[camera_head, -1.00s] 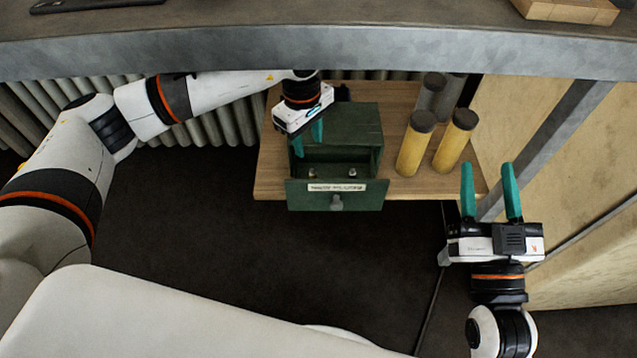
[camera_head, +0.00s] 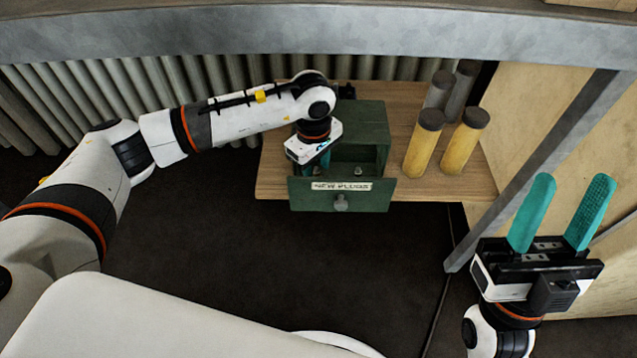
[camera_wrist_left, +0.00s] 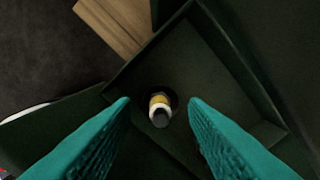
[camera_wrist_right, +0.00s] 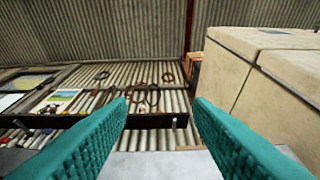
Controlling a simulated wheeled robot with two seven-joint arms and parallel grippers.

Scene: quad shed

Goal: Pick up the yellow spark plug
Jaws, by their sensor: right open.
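The spark plug with a yellow band (camera_wrist_left: 160,107) stands in the open green drawer (camera_head: 342,199), seen nearly end-on in the left wrist view. My left gripper (camera_head: 322,163) points down into the drawer. Its teal fingers are open, one on each side of the plug, with a gap to both. In the head view my left gripper hides this plug. Another small plug (camera_head: 358,171) shows in the right part of the drawer; its colour is too small to tell. My right gripper (camera_head: 573,182) is open and empty, off to the right.
The drawer belongs to a green cabinet (camera_head: 362,120) on a wooden shelf (camera_head: 275,172). Two yellow cylinders with dark caps (camera_head: 422,150) and two grey ones (camera_head: 460,92) stand to its right. A metal table edge (camera_head: 300,30) runs above. A slanted grey brace (camera_head: 540,172) is near my right gripper.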

